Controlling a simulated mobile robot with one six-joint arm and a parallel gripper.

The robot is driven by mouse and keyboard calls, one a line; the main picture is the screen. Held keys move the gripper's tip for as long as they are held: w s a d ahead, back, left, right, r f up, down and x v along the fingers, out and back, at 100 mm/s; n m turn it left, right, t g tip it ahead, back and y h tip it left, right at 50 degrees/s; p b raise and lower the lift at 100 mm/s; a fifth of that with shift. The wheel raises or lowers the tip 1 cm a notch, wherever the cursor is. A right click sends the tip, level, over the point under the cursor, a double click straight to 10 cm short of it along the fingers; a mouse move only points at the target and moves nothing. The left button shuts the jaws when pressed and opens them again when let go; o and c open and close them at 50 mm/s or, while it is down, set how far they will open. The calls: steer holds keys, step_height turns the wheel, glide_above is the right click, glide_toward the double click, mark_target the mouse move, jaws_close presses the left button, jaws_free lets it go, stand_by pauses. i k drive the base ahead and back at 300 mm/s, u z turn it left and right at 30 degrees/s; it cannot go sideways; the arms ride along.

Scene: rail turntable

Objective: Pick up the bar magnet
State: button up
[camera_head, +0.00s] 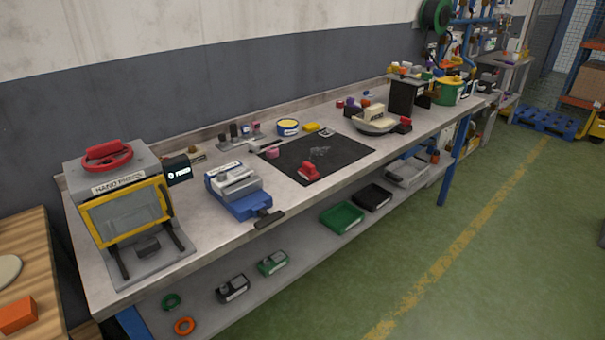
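I cannot make out for sure which thing is the bar magnet. Small candidates lie on the long grey workbench (284,195). A red piece (309,173) sits on the black mat (335,150), near its front edge. A smaller pinkish-red block (272,153) sits at the mat's left edge. A yellow piece (312,127) lies behind the mat, beside a small grey metal part (326,132). My gripper is not in view.
A hand press (125,205) with a yellow-framed guard stands at the bench's left end. A lower shelf holds trays (341,217). Green floor (500,240) in front is clear.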

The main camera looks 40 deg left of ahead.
mark_target(308, 172)
steer(key=z, duration=0.5)
steer(key=k, duration=0.15)
steer(key=u, duration=2.45)
steer(key=i, duration=0.55)
steer(key=u, duration=0.05)
